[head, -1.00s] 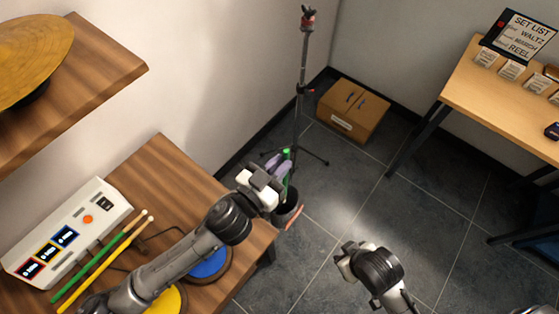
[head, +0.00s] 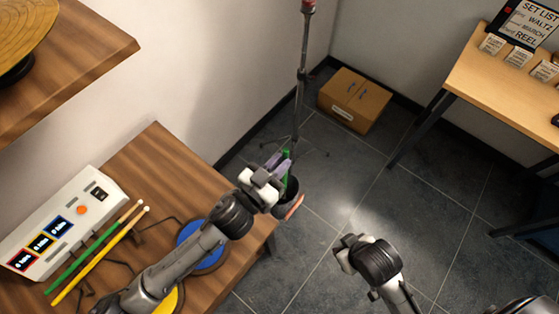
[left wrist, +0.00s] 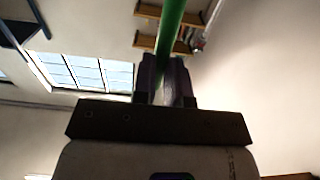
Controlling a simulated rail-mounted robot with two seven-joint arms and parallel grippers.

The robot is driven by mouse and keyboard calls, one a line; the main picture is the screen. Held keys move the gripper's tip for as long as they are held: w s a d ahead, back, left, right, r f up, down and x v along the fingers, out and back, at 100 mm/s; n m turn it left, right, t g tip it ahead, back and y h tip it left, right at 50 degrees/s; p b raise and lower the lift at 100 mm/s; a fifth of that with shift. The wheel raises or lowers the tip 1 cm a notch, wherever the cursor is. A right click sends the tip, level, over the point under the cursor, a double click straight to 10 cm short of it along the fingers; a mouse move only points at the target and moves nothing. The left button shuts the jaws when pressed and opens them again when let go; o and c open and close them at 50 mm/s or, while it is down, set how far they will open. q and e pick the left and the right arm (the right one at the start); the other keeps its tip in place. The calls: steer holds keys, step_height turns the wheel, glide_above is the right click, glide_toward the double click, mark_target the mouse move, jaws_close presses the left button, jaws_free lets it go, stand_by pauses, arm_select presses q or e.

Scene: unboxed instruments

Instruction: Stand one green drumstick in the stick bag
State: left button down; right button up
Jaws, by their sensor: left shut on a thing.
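My left gripper (head: 277,163) is shut on a green drumstick (head: 286,180), held over the far right edge of the wooden table. In the left wrist view the green drumstick (left wrist: 172,25) rises from between the two dark fingers (left wrist: 167,82). The stick bag (head: 291,192) is a dark, open-topped holder just beyond the gripper, partly hidden by it. The stick's lower end is at the bag's mouth; I cannot tell how far in it is. Another green drumstick (head: 92,248) lies on the table. My right gripper (head: 350,247) is over the floor, its fingers not clear.
A yellow drumstick (head: 100,256) lies beside the green one, near a white control box (head: 58,225). A blue pad (head: 205,255) is on the wooden table (head: 150,160). A tall stand (head: 300,90) rises behind the bag. A cardboard box (head: 352,100) sits on the floor. Floor to the right is open.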

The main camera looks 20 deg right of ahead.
arm_select(q)
steer(key=shift+f, duration=0.1)
stand_by(0.3)
steer(key=c, duration=1.1)
jaws_free()
steer(key=shift+p+v, duration=1.45)
steer(key=shift+v, duration=5.45)
